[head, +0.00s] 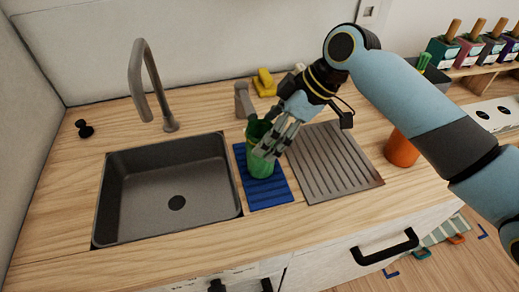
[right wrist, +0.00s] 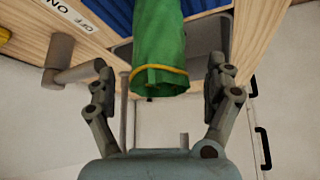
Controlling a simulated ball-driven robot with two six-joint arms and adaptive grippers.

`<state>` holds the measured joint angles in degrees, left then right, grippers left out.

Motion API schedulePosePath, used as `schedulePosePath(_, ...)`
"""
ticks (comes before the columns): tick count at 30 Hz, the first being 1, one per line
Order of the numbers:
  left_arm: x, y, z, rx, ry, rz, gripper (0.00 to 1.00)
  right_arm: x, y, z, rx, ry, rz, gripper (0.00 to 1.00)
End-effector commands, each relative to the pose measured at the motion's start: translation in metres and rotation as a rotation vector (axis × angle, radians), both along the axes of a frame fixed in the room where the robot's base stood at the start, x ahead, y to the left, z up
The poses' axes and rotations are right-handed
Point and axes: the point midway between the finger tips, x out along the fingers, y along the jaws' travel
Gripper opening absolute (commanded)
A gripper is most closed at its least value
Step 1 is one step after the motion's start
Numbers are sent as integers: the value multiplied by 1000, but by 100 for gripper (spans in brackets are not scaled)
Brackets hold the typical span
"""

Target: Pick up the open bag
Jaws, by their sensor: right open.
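The open bag (head: 258,160) is green and stands upright on a blue ribbed mat (head: 278,193), between the sink and the drainboard. My right gripper (head: 271,145) reaches over it from the upper right, and its fingers hide part of the bag's right side. In the right wrist view the bag (right wrist: 160,45), with a yellow band near its rim, lies between the two spread fingers of the right gripper (right wrist: 160,75). Gaps show on both sides, so it is not gripped. My left gripper is not in view.
A dark sink (head: 150,200) with a tall tap (head: 150,85) is left of the mat. A ribbed metal drainboard (head: 335,165) lies to the right, with an orange cup (head: 401,150) beyond it. A grey dispenser (head: 243,100) and a yellow object (head: 264,83) stand behind the bag.

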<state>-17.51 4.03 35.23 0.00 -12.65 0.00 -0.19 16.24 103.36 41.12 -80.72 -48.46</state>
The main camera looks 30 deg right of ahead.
Motion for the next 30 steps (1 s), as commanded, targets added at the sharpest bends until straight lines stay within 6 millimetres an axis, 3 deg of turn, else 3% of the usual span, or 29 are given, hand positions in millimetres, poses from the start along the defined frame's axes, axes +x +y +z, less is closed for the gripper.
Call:
schedulePosePath(7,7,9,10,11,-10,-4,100,12,15,-28,2,1,0,86)
schedulePosePath(15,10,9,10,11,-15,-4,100,13,16,-31,-1,-1,-1,85)
schedulePosePath(28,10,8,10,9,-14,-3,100,13,15,-31,0,0,0,29)
schedulePosePath(30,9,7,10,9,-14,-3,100,13,15,-31,-1,-1,-1,28)
